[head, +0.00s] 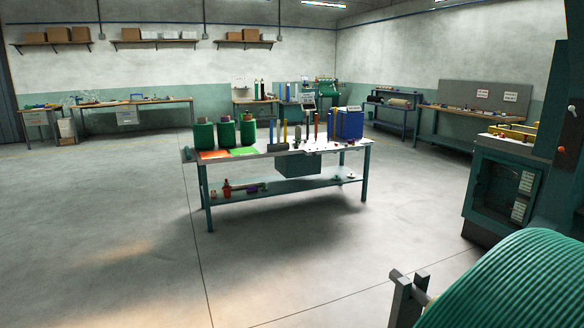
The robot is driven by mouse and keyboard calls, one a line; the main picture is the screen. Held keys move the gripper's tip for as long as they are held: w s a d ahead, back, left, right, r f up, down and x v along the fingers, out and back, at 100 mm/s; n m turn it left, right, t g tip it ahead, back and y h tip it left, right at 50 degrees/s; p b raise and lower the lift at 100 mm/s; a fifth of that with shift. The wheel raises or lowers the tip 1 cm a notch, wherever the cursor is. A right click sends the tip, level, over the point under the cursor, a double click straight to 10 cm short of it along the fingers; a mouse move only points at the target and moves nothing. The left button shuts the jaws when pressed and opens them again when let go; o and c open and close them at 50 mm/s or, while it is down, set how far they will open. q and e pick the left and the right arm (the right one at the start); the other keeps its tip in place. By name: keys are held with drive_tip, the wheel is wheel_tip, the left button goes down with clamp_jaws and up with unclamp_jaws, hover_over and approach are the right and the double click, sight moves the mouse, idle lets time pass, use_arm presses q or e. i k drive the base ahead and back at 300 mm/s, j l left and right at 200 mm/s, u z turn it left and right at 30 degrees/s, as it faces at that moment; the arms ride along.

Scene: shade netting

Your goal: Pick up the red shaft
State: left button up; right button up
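Several thin upright shafts stand on the workbench (262,157) in the middle of the room, in the head view. An orange-red shaft (316,126) stands right of the middle of the bench top. Another reddish shaft (330,125) stands just left of a blue box (349,124). They are small and far off, so I cannot tell which is the red one. A yellow shaft (285,131) and a blue shaft (278,131) stand further left. Neither of my grippers is in view.
Green rolls (204,136) stand on the bench's left end; a red object (227,188) is on its lower shelf (280,189). Open floor (300,260) lies before the bench. A large green ribbed roll (515,285) and a green machine (503,188) fill the right.

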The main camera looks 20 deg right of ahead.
sight(226, 189)
drive_tip(key=i+u, duration=0.1)
drive_tip(key=i, duration=0.7)
drive_tip(key=i+z, duration=0.15)
drive_tip(key=i, duration=0.4)
drive_tip(key=i+z, duration=0.15)
drive_tip(key=i, duration=0.4)
drive_tip(key=i+j+z, duration=0.2)
drive_tip(key=i, duration=0.35)
drive_tip(key=i+j+z, duration=0.15)
drive_tip(key=i, duration=0.35)
drive_tip(key=i+l+z, duration=0.3)
drive_tip(key=i, duration=0.3)
drive_tip(key=i+z, duration=0.35)
drive_tip(key=i, duration=0.3)
drive_tip(key=i+z, duration=0.3)
drive_tip(key=i, duration=0.35)
drive_tip(key=i+j+z, duration=0.3)
drive_tip(key=i, duration=0.3)
drive_tip(key=i+l+u, duration=0.1)
drive_tip(key=i, duration=0.35)
drive_tip(key=i+l+u, duration=0.1)
drive_tip(key=i, duration=0.3)
drive_tip(key=i+l+u, duration=0.1)
drive_tip(key=i+l, duration=0.2)
drive_tip(key=i, duration=1.65)
